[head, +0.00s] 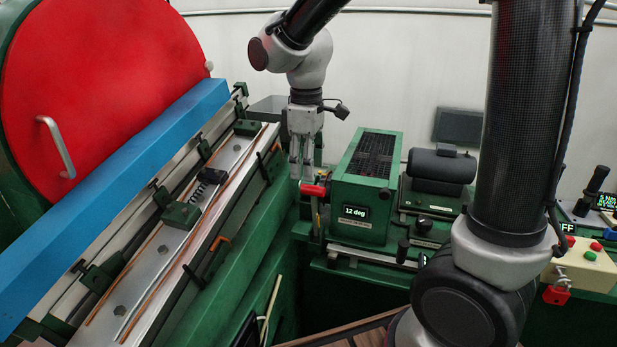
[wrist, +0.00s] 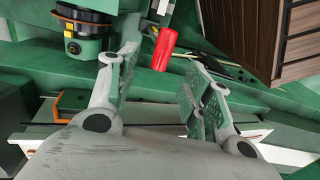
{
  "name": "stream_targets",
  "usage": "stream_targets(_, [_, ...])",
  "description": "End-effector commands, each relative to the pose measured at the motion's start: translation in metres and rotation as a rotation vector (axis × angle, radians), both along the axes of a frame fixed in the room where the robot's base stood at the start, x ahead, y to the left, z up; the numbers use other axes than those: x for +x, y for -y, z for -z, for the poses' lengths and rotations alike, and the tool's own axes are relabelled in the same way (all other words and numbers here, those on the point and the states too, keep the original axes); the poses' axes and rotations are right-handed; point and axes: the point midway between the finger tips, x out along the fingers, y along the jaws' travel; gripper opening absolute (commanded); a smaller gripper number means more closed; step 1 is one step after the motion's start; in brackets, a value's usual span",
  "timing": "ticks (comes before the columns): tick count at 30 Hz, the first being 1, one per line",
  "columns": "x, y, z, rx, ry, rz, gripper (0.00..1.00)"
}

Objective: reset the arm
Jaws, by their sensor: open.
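My gripper (head: 301,160) hangs pointing down in the head view, between the slanted machine bed and a green box with a display. Its two fingers also show in the wrist view (wrist: 160,95), spread apart with nothing between them. A red handle (head: 313,190) is just below and right of the fingertips in the head view. In the wrist view the red handle (wrist: 164,48) lies beyond the fingertips, and the gap to it cannot be judged. My arm reaches in from the top of the head view.
The green box (head: 357,225) reads "12 deg". A red disc (head: 95,95) with a metal handle and a blue beam (head: 120,195) stand at left. A slatted brown panel (wrist: 290,40) shows in the wrist view. A button box (head: 585,262) is at far right.

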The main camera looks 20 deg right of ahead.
Motion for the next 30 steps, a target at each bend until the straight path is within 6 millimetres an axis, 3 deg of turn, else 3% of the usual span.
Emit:
stream_targets(7, [-0.001, 0.0, 0.001, 0.001, -0.002, 0.065, 0.5])
stream_targets(10, [-0.025, 0.011, 0.012, -0.013, -0.037, 0.191, 0.5])
stream_targets(17, [-0.081, 0.069, -0.013, 0.041, 0.024, 0.489, 0.5])
stream_targets(24, [-0.149, 0.136, -0.038, 0.142, 0.171, 0.782, 0.5])
stream_targets(30, [-0.178, 0.164, -0.056, 0.197, 0.298, 0.893, 0.5])
